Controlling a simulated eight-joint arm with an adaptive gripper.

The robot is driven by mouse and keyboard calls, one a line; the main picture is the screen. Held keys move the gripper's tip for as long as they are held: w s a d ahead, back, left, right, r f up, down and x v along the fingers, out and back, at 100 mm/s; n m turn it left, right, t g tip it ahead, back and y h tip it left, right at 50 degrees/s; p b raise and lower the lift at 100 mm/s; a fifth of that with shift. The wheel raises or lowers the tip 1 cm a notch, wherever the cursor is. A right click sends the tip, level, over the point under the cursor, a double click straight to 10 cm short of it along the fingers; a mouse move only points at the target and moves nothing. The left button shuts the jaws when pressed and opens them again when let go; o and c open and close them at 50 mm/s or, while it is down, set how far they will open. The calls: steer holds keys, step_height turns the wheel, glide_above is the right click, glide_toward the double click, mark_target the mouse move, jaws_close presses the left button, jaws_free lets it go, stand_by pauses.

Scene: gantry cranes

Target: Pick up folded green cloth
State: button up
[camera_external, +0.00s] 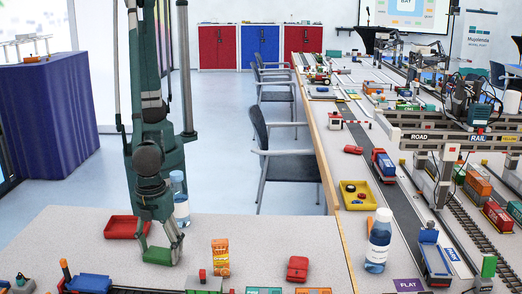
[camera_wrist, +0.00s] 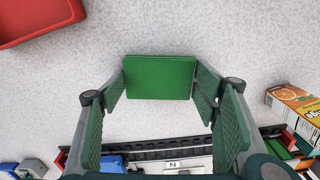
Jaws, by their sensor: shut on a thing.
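The folded green cloth (camera_wrist: 160,78) is a flat green rectangle between the fingertips of my gripper (camera_wrist: 160,84) in the wrist view. The fingers press on its left and right ends. In the external view the cloth (camera_external: 157,256) shows low between the fingers of my gripper (camera_external: 159,252), over the near grey table. I cannot tell whether it touches the table or hangs just above it.
A red tray (camera_external: 122,228) lies left of my gripper, and a water bottle (camera_external: 180,203) stands close behind it. An orange juice carton (camera_external: 220,257) and a red toy vehicle (camera_external: 297,268) are to the right. Toy rail track (camera_wrist: 150,154) runs along the near side.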

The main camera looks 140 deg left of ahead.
mark_target(160, 253)
steer(key=shift+r, duration=0.1)
step_height(160, 253, up, 10)
steer(key=p, duration=0.2)
stand_by(0.4)
